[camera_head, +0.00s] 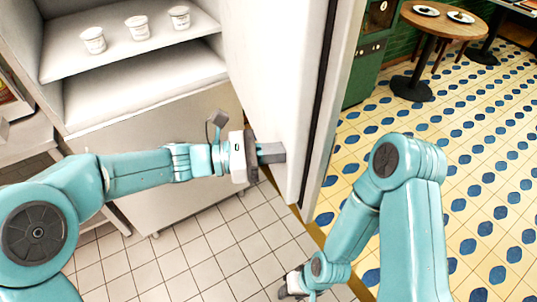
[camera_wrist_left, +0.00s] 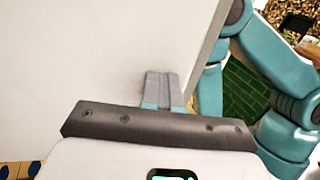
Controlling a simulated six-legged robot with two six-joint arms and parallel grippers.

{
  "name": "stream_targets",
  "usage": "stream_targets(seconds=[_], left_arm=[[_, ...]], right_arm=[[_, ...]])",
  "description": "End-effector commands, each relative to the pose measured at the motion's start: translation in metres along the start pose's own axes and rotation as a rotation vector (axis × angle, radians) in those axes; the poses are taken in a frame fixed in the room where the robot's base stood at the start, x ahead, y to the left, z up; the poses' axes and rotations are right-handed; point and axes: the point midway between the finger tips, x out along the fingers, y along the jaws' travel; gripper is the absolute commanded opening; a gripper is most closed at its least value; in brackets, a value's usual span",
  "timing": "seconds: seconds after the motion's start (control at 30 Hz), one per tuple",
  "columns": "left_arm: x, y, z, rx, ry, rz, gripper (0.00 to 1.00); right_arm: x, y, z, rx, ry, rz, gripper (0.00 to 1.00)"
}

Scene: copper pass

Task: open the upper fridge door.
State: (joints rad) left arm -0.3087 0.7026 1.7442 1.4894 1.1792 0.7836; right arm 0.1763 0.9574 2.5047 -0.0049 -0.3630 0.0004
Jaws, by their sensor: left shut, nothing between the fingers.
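The upper fridge door (camera_head: 285,80) stands swung open, its pale inner face toward the fridge and its dark-edged side toward the tiled room. The upper fridge compartment (camera_head: 130,97) is exposed at the left. My left gripper (camera_head: 272,153) is shut and empty, its fingers at the door's inner face near the lower edge; I cannot tell whether they touch it. In the left wrist view the shut fingers (camera_wrist_left: 162,88) point at the pale door panel (camera_wrist_left: 85,60). My right gripper (camera_head: 292,284) hangs low, small and partly hidden, its jaws unclear.
Several white cups, one a small tub (camera_head: 138,27), stand on the upper shelf (camera_head: 120,48). The closed lower fridge front (camera_head: 165,145) is below. A round table (camera_head: 445,18) stands far off at upper right. The tiled floor (camera_head: 480,170) at the right is open.

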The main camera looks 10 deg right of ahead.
Motion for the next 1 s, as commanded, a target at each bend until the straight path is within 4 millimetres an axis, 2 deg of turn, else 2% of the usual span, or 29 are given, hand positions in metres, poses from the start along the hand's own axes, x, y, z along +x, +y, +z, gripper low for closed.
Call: stream_targets(seconds=[0.4,0.6,0.8,1.0], left_arm=[[0.065,0.012,-0.002,0.001,0.000,0.058,0.00],[0.091,0.018,-0.002,0.000,0.000,0.105,0.00],[0.105,0.022,0.000,0.000,0.000,0.129,0.00],[0.108,0.023,0.000,0.000,0.000,0.132,0.00]], right_arm=[[0.011,0.004,0.000,0.000,0.000,0.000,0.43],[0.016,0.006,0.000,-0.001,0.000,0.000,0.43],[0.018,0.006,0.000,0.000,0.000,0.000,0.43],[0.017,0.006,0.000,0.000,0.000,0.000,0.43]])
